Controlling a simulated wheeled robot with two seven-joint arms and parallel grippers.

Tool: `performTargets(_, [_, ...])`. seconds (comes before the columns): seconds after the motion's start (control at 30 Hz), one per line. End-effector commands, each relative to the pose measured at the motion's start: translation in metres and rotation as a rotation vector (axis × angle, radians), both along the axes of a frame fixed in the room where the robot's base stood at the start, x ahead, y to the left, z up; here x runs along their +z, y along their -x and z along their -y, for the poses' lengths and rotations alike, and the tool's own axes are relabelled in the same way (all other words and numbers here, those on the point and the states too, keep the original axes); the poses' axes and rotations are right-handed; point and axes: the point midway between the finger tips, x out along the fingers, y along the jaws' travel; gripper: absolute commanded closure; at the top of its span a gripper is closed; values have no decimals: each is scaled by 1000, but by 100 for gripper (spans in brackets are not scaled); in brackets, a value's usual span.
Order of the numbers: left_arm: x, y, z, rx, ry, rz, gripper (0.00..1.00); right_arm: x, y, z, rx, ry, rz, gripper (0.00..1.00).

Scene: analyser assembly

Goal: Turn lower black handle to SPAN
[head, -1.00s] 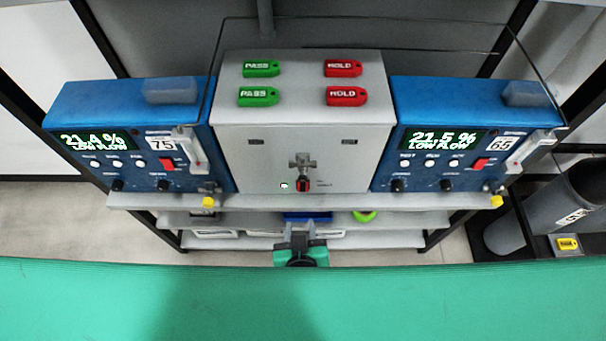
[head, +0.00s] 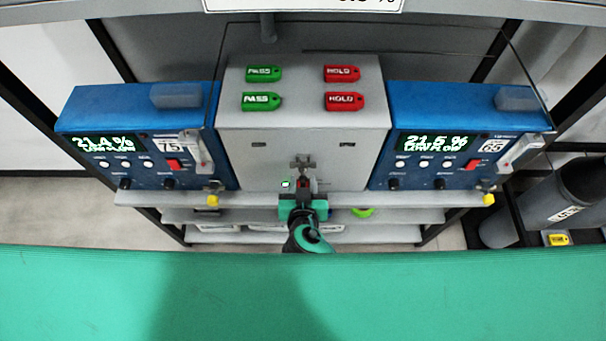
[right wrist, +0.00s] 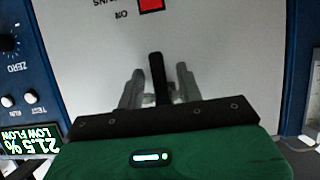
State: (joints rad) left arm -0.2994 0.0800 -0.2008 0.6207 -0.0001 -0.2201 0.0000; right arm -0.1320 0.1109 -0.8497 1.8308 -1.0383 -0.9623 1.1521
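A black lever handle (right wrist: 157,75) shows in the right wrist view, on a grey fitting that is partly hidden by my gripper. My right gripper (right wrist: 160,85) is open, with one finger on each side of the handle and visible gaps between. In the head view my right gripper (head: 303,195) is at the lower front of the grey central box (head: 260,155), just below a grey valve fitting (head: 302,162). The handle cannot be made out clearly there. No SPAN marking is readable. My left gripper is not in view.
Blue analysers stand left (head: 85,110) and right (head: 430,105) of the box. A red mains switch (right wrist: 150,4) shows near the handle. Green PASS tags (head: 262,102) and red HOLD tags (head: 344,102) lie on the box top. A shelf edge (head: 400,202) runs below.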

Motion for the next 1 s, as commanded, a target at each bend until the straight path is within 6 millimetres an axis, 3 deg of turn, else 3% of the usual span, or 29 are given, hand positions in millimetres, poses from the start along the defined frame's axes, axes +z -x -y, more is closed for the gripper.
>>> performTargets(0.2, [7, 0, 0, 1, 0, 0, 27, -7, -17, 0, 0, 1, -1, 64])
performTargets(0.53, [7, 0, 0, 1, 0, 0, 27, -9, -19, 0, 0, 0, -2, 64])
performTargets(0.73, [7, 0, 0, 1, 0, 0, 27, -9, -19, 0, 0, 0, -2, 100])
performTargets(1.0, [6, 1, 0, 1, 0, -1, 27, -9, -19, 0, 0, 15, -1, 100])
